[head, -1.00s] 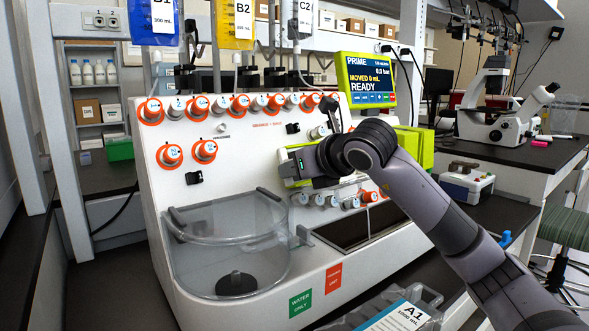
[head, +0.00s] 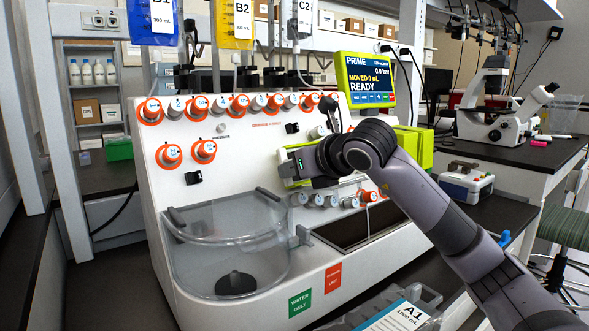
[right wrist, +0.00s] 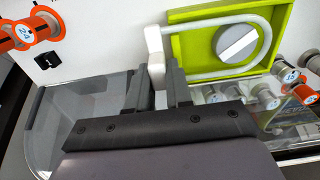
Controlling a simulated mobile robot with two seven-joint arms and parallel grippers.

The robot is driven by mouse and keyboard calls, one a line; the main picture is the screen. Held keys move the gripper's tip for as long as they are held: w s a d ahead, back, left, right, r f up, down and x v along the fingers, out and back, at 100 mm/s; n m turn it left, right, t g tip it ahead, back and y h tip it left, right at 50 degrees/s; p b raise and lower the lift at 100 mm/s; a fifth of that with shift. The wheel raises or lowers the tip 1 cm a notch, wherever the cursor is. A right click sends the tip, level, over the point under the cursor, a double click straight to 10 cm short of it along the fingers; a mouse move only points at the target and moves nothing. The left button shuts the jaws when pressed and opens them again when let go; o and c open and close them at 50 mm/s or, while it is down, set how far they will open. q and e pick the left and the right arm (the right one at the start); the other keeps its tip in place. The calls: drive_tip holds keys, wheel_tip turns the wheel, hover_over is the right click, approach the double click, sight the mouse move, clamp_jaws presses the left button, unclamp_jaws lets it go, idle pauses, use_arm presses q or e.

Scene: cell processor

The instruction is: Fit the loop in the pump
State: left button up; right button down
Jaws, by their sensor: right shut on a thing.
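The pump is a lime-green housing (right wrist: 182,32) with a grey round rotor (right wrist: 237,42) in the right wrist view. The white loop (right wrist: 215,73) passes above and below the rotor and bends round on its right side; I cannot tell how deep it sits. A white block (right wrist: 155,50) joins the loop's ends on the left. My right gripper (right wrist: 158,78) is shut on this block, with a finger on either side. In the head view my right gripper (head: 312,168) is at the machine front and my arm hides most of the pump. My left gripper is not in view.
A clear round basin (head: 228,245) stands below left of the pump. Orange and grey valve knobs (head: 204,150) line the panel. A screen (head: 366,80) reads PRIME, READY. A tray with an A1 bag (head: 405,318) is at the front. Bags hang above.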

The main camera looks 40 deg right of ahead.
idle(0.6)
drive_tip(key=shift+w+f, duration=0.1)
drive_tip(key=shift+w, duration=0.25)
drive_tip(key=shift+d, duration=0.1)
idle(0.4)
